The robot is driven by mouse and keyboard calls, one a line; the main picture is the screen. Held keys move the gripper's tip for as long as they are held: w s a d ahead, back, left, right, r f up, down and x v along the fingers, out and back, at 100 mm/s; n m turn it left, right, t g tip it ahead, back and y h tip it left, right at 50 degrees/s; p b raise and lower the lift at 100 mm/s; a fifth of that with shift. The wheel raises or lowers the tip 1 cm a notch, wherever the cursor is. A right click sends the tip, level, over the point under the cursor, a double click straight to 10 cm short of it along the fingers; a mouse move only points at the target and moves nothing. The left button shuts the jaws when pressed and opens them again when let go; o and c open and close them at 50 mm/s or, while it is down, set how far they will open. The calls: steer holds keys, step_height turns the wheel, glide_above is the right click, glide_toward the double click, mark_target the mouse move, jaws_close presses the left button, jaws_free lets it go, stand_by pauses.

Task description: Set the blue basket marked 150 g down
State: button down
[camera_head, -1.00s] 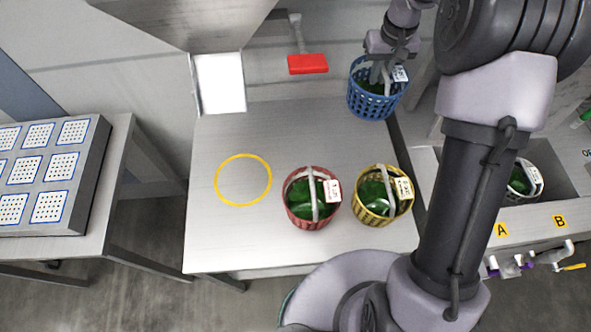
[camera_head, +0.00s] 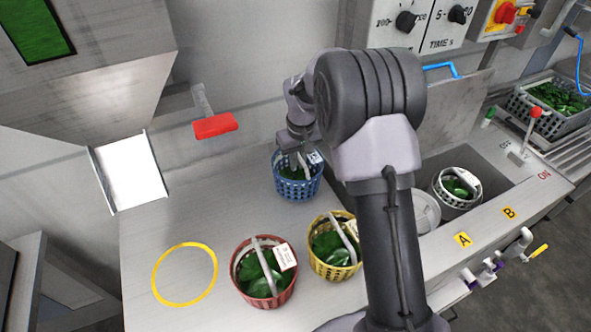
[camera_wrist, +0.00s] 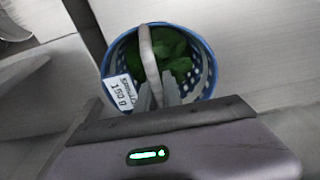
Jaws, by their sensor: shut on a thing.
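The blue basket (camera_head: 297,188) with green leaves in it is at the back of the steel table (camera_head: 210,225), behind the yellow basket. In the wrist view the blue basket (camera_wrist: 208,72) shows its white tag (camera_wrist: 121,93) reading 150 g. My gripper (camera_head: 296,160) is over the basket and shut on its pale handle (camera_wrist: 148,52). The basket looks upright. I cannot tell whether its bottom touches the table or hangs just above it.
A red basket (camera_head: 262,293) and a yellow basket (camera_head: 333,268) of leaves stand in front. A yellow ring (camera_head: 156,291) marks bare table at the left. A white basket (camera_head: 437,191) is in the sink at right. A red paddle (camera_head: 215,126) juts out behind.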

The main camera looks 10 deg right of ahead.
steer(key=shift+f, duration=0.55)
steer(key=shift+r, duration=0.15)
steer(key=c, duration=1.5)
jaws_free()
